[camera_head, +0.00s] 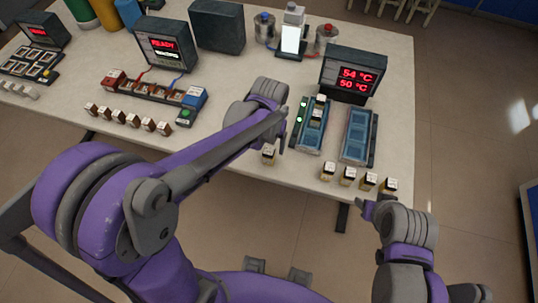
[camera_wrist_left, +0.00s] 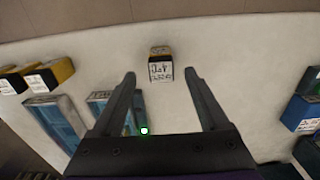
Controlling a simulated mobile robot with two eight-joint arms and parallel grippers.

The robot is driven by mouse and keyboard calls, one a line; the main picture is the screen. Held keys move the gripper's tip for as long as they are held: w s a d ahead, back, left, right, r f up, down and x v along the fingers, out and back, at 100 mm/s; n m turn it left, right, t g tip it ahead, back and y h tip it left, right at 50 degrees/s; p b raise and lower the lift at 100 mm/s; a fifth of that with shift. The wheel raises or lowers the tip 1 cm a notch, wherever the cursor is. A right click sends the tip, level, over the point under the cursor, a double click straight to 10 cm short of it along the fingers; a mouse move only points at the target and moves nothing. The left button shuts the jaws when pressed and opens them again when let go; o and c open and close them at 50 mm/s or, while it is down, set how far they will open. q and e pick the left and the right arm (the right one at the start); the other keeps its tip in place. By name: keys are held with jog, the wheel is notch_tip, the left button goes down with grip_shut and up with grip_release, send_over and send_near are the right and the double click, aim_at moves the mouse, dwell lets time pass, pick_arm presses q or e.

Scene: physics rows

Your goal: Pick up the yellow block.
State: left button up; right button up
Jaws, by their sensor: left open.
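A small block (camera_head: 268,156) with a white marked face stands alone near the table's front edge. In the left wrist view this block (camera_wrist_left: 160,69) shows some yellow at its top, a dark band and a white label. My left gripper (camera_wrist_left: 160,80) is open, with the block ahead, around the gap between its fingertips; contact cannot be told. In the head view the left gripper (camera_head: 281,130) is just above and right of the block, partly hidden by its own arm. My right gripper (camera_head: 372,209) is beyond the table's front edge at the right; its jaws are unclear.
Several similar yellow-sided blocks (camera_head: 348,176) stand in a row along the front edge at the right. Behind them are two blue racks (camera_head: 357,136) and a red temperature display (camera_head: 352,73). Another row of blocks (camera_head: 119,116) lies left.

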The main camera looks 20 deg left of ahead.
aim_at(269, 150)
pick_arm(q)
notch_tip(269, 150, down, 4)
jog(key=shift+a+f, duration=0.1)
grip_shut()
dwell(0.5)
